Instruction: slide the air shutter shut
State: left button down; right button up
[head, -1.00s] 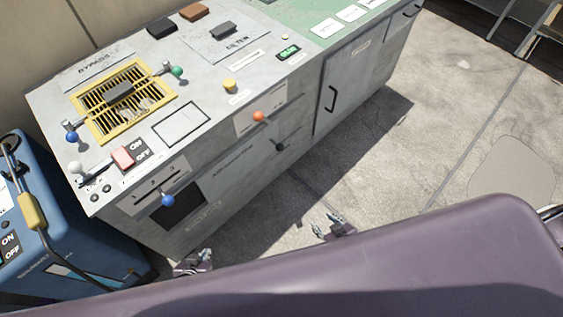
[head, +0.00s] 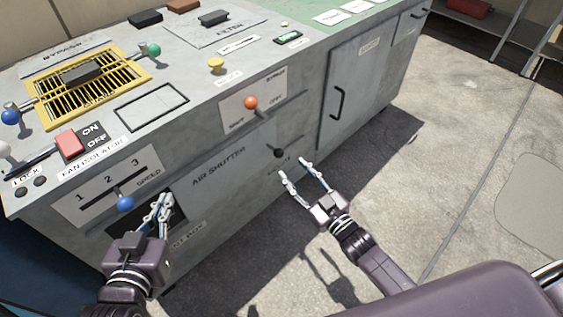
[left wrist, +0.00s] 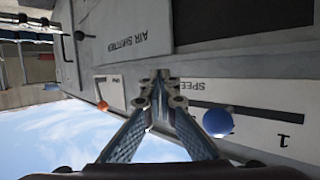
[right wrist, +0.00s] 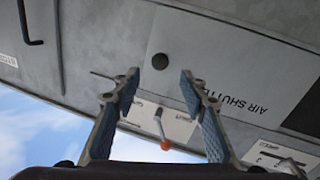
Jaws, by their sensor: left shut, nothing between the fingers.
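The air shutter (head: 232,190) is a grey labelled plate on the cabinet's front, with a black knob (head: 278,153) near its right end. A dark opening shows uncovered to the left of the plate; it also shows in the left wrist view (left wrist: 240,20). My right gripper (head: 296,167) is open and empty, its fingertips close to the knob. In the right wrist view the knob (right wrist: 160,61) appears between and just beyond the fingertips; contact cannot be told. My left gripper (head: 165,198) is shut and empty in front of the opening, partly hiding it.
A blue speed knob (head: 125,203) is close to my left gripper. An orange bypass knob (head: 250,102) sits above the shutter. A door handle (head: 338,102) is to the right. The yellow-framed grille (head: 110,95) and red fan isolator switch (head: 68,143) are on top. The floor at right is clear.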

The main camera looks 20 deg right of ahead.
aim_at(281, 156)
jog(key=b+x, duration=0.2)
jog(key=x, duration=0.4)
jog(key=shift+w+a+f, duration=0.1)
jog(key=shift+w, duration=0.2)
jog(key=shift+w+a, duration=0.15)
jog(key=shift+w, duration=0.25)
pick_arm(q)
notch_tip(281, 156, up, 11)
jog(key=w+d+t+h, duration=0.1)
jog(key=d+t, duration=0.1)
jog(key=t, duration=0.3)
jog(key=shift+w+t+h, duration=0.25)
jog(key=shift+t+h, duration=0.05)
jog(key=shift+h, duration=0.1)
jog(key=shift+r, duration=0.1)
pick_arm(e)
jog(key=shift+c, duration=0.5)
pick_arm(q)
jog(key=shift+a, duration=0.1)
pick_arm(e)
grip_shut()
